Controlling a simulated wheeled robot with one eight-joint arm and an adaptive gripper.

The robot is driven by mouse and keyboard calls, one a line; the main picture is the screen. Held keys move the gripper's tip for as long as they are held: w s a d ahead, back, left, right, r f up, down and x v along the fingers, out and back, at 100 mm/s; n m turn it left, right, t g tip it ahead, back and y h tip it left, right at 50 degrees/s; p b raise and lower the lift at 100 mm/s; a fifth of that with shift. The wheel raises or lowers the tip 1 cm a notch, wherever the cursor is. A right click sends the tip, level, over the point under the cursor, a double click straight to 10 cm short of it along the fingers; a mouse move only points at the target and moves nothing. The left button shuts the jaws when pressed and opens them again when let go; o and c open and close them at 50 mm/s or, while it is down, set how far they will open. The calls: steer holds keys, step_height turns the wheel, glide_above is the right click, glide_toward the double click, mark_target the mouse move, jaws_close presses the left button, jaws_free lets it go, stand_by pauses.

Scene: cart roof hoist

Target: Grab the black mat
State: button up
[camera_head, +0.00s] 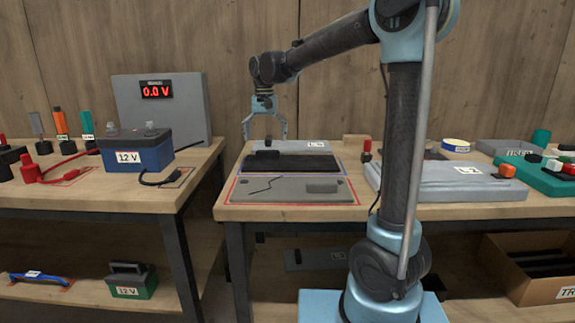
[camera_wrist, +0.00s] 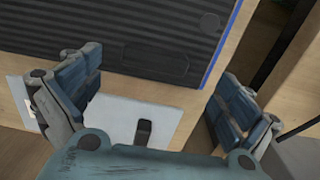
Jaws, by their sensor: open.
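The black mat (camera_head: 305,162) is a dark ribbed panel lying flat inside a blue outline on the middle bench. In the wrist view the mat (camera_wrist: 90,35) fills the upper left, with a raised rounded pad (camera_wrist: 155,62) near its edge. My gripper (camera_head: 265,133) hangs fingers down above the back left of the mat, apart from it. In the wrist view my gripper (camera_wrist: 150,100) has its fingers spread wide, with nothing held between them. The mat's far part is cut off in the wrist view.
A light grey plate (camera_wrist: 115,115) with a black hook lies beside the mat. A grey panel (camera_head: 290,190) in a red outline lies in front. A blue 12 V battery (camera_head: 137,150) stands on the left bench. A gap separates the benches. A large grey plate (camera_head: 450,180) lies right.

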mark_target(268, 151)
steer(key=shift+s+d+f, duration=0.1)
steer(key=shift+d+f, duration=0.05)
steer(key=shift+f, duration=1.25)
steer(key=shift+s+d+f, duration=0.1)
steer(key=shift+d+f, duration=0.05)
steer(key=shift+f, duration=1.25)
steer(key=c, duration=1.5)
